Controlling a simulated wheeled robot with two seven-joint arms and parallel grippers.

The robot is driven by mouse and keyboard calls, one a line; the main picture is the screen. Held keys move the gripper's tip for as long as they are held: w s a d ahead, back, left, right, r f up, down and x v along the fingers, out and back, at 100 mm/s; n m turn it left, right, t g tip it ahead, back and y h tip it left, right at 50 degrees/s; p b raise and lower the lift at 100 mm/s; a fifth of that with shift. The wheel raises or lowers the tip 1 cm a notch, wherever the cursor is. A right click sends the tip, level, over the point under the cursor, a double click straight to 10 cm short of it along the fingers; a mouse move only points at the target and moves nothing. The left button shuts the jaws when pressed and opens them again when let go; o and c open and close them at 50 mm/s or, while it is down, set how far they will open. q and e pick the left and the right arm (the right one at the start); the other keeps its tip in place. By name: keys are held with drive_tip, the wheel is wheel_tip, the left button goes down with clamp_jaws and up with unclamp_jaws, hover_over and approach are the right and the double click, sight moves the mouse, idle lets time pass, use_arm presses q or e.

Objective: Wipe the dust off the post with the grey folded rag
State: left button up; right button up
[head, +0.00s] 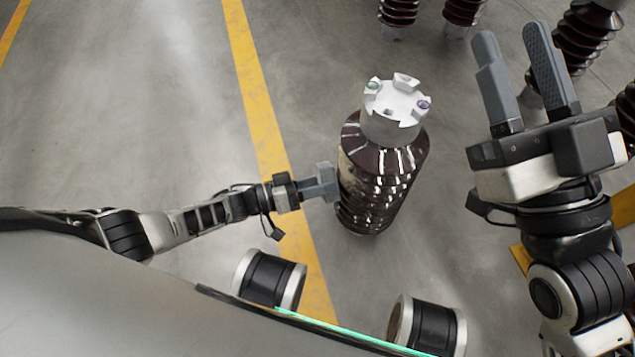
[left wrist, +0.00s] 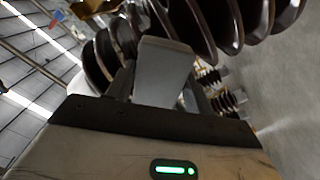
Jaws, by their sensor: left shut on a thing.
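The post (head: 385,185) is a dark brown, glossy, ribbed insulator with a pale metal cap, upright on the floor. Pale dusty patches show on its left side. Its ribs also fill the top of the left wrist view (left wrist: 220,22). My left gripper (head: 325,182) is shut at the post's left side, about mid-height, touching it or very close. The grey folded rag is in its jaws, hard to tell from the grey fingers and mostly hidden. My right gripper (head: 514,40) is open and empty, raised to the right of the post.
Several more ribbed brown insulators (head: 585,40) stand at the back and right. A yellow line (head: 250,85) runs along the grey concrete floor left of the post. The floor at the left is clear.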

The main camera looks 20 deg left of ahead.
sight(320, 177)
use_arm(q)
drive_tip(key=shift+w+d, duration=0.3)
drive_tip(key=shift+d, duration=0.15)
drive_tip(key=shift+r, duration=0.1)
wheel_tip(320, 177, up, 4)
drive_tip(key=p, duration=0.3)
drive_tip(key=shift+s+a+f, duration=0.1)
drive_tip(key=shift+f, duration=0.15)
drive_tip(key=shift+d+r+p, duration=0.2)
drive_tip(key=shift+r+p, duration=3.1)
drive_tip(key=shift+r, duration=0.3)
drive_tip(key=f+b, duration=0.7)
drive_tip(key=shift+a+f, duration=0.2)
drive_tip(key=shift+f, duration=0.1)
wheel_tip(320, 177, down, 3)
drive_tip(key=b, duration=0.4)
drive_tip(key=shift+d+f, duration=0.15)
wheel_tip(320, 177, up, 11)
drive_tip(key=p, duration=1)
drive_tip(key=shift+f, duration=0.1)
drive_tip(key=shift+f+b, duration=0.3)
wheel_tip(320, 177, down, 7)
drive_tip(key=b, duration=0.6)
drive_tip(key=shift+b, duration=0.35)
